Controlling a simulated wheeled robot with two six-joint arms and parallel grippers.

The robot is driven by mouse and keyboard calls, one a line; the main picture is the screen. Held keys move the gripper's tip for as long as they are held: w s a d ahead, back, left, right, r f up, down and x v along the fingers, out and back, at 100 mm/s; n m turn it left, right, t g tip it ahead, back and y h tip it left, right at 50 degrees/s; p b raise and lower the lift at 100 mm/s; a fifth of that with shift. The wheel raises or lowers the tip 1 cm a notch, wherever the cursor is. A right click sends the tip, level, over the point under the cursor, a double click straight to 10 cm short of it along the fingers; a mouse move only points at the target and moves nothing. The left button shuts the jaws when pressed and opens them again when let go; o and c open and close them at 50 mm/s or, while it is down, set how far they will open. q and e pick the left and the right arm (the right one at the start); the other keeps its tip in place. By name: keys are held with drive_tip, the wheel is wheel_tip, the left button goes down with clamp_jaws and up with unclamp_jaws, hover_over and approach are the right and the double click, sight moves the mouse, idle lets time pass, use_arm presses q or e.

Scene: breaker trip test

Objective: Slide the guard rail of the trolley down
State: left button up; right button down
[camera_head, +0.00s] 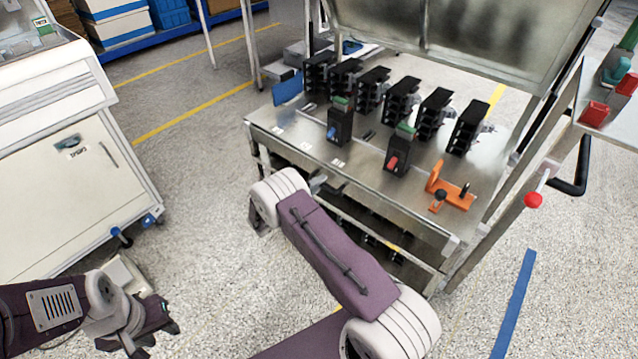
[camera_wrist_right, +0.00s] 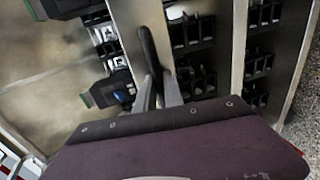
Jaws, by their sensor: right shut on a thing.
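The steel trolley (camera_head: 300,135) stands in front of me, its top carrying rows of black breakers. A steel rail (camera_head: 425,266) runs along its front below the top's edge. My right gripper (camera_head: 322,182) is at the trolley's front edge, mostly hidden behind my purple arm. In the right wrist view, its two grey fingers (camera_wrist_right: 158,92) are shut on a dark, upright bar-like grip (camera_wrist_right: 147,48) in front of the metal edge. How this grip joins the guard rail is hidden. My left gripper (camera_head: 145,335) is open and empty, low over the floor at lower left, away from the trolley.
An orange bracket (camera_head: 447,190) sits on the trolley top's right corner. A raised steel panel (camera_head: 470,35) stands at the back. A red-knobbed lever (camera_head: 533,200) projects at right. A white cabinet (camera_head: 65,190) stands at left. Open floor lies between cabinet and trolley.

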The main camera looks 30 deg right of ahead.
drive_tip(key=c, duration=1.5)
unclamp_jaws()
drive_tip(key=shift+f, duration=0.35)
drive_tip(key=shift+o, duration=0.2)
drive_tip(key=shift+r, duration=0.1)
drive_tip(key=shift+a, duration=0.15)
drive_tip(key=p+v, duration=0.2)
drive_tip(key=v, duration=0.7)
drive_tip(key=shift+p, duration=0.35)
